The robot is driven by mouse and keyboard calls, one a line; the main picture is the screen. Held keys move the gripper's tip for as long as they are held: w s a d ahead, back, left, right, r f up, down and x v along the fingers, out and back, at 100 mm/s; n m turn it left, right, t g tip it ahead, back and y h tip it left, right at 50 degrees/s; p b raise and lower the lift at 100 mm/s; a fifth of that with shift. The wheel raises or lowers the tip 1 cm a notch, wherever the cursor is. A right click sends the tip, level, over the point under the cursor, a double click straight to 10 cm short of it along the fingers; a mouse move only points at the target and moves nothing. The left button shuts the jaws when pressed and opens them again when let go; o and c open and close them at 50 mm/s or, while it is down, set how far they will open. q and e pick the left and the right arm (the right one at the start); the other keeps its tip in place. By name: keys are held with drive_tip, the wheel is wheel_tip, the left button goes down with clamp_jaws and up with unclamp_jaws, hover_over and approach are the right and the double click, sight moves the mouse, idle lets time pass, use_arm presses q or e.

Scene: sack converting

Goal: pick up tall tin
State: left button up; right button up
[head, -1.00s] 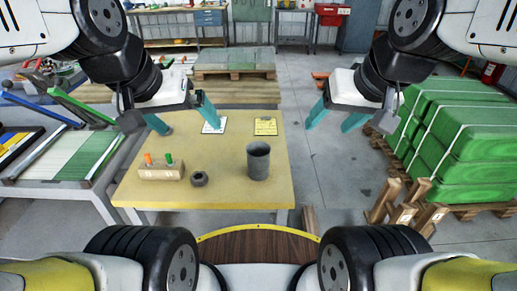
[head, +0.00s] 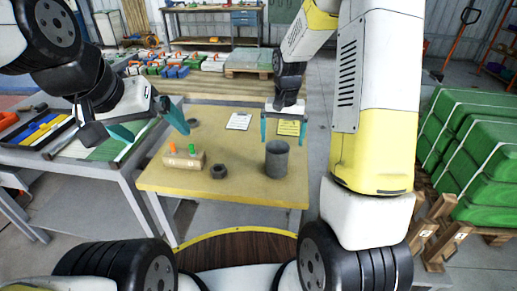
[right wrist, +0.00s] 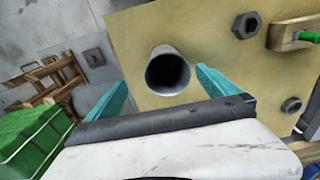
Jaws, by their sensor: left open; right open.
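The tall tin (head: 277,160) is a dark grey, open-topped cylinder standing upright near the right end of the yellow table (head: 235,190). My right gripper (head: 284,128) is open and empty above the table, close to the tin in the head view, its teal fingers pointing down. In the right wrist view the tin (right wrist: 168,72) shows from above, its dark hollow inside visible, between and beyond the spread fingers. I cannot tell the exact height gap.
A wooden block with orange and green pegs (head: 183,161) and a dark hex nut (head: 219,171) stand left of the tin. Green stacked sacks (head: 480,160) are at right.

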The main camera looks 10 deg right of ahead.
sight(277, 156)
drive_tip(key=f, duration=0.3)
drive_tip(key=w+f, duration=0.1)
drive_tip(key=f, duration=0.2)
drive_tip(key=a+f, duration=0.1)
drive_tip(key=f, duration=0.3)
drive_tip(key=shift+w, duration=0.35)
drive_tip(key=shift+c, duration=0.2)
drive_tip(key=c, duration=1.4)
